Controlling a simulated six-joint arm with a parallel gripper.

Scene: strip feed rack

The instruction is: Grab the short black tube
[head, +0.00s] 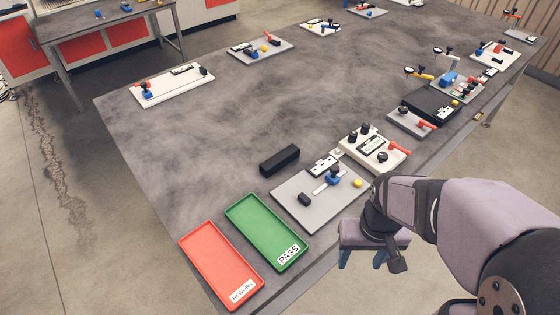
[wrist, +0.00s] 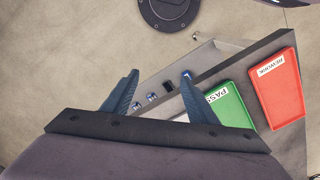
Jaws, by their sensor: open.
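A short black piece (head: 304,199), which may be the tube, lies on a grey plate (head: 318,220) near the table's front edge. A dark piece (wrist: 168,86) shows between my fingers in the wrist view, seemingly the same one. A longer black block (head: 279,160) lies on the bare table behind the plate. My gripper (head: 362,265) is open and empty, off the front edge of the table, to the right of the plate and apart from it. Its two blue fingers (wrist: 160,78) are spread in the wrist view.
A green PASS tray (head: 268,232) and a red REWORK tray (head: 221,265) are left of the plate. The plate also carries a blue fixture (head: 334,175) and a yellow knob (head: 357,183). A white control box (head: 373,150) stands behind it. The table's middle is clear.

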